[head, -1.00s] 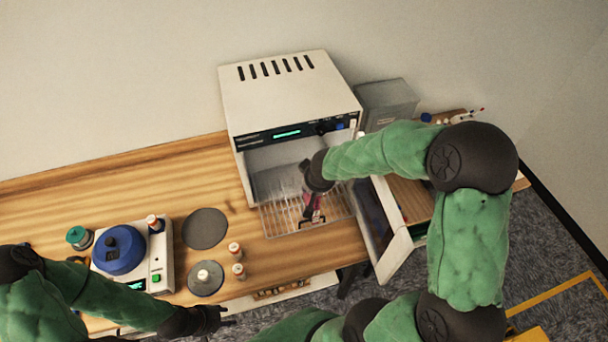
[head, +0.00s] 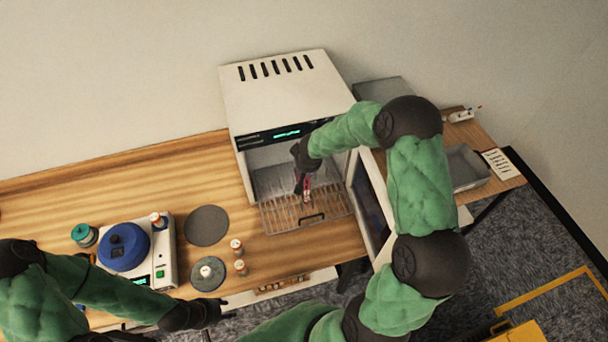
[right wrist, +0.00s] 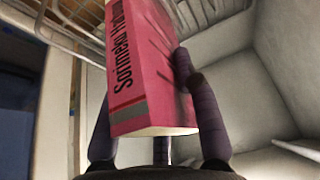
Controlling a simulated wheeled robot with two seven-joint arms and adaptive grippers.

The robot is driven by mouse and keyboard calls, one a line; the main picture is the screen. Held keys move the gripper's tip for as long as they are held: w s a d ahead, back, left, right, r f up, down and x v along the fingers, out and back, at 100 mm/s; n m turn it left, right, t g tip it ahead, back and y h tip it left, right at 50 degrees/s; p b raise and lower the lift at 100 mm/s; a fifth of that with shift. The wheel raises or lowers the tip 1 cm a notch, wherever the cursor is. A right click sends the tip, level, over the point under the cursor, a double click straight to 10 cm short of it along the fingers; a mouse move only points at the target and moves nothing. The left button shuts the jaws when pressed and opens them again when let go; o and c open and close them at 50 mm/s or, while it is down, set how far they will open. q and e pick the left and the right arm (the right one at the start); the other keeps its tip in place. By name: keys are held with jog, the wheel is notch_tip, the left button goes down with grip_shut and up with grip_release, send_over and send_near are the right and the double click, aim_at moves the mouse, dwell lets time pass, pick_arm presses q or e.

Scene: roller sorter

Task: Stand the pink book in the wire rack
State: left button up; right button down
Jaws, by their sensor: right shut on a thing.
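The pink book (right wrist: 148,70) has dark lettering on its spine and shows small in the head view (head: 307,188). My right gripper (head: 303,180) is shut on it, with fingers on both sides in the right wrist view (right wrist: 158,110). It holds the book at the open front of the white oven-like cabinet, over the wire rack (head: 290,217). Rack wires (right wrist: 62,28) also show in the wrist view. I cannot tell whether the book touches the rack. My left gripper (head: 222,305) is by the table's front edge, far from the book; its fingers are too unclear to read.
The cabinet (head: 280,90) has its door (head: 370,205) swung open on the right, close to my right arm. A device with a blue lid (head: 123,246), dark discs (head: 206,226) and small bottles (head: 237,246) stand on the left. A grey tray (head: 466,168) sits on the right.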

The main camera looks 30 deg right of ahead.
jog(key=shift+f, duration=1.45)
jog(key=shift+f+b, duration=0.15)
jog(key=shift+b, duration=0.25)
jog(key=c, duration=0.9)
grip_release()
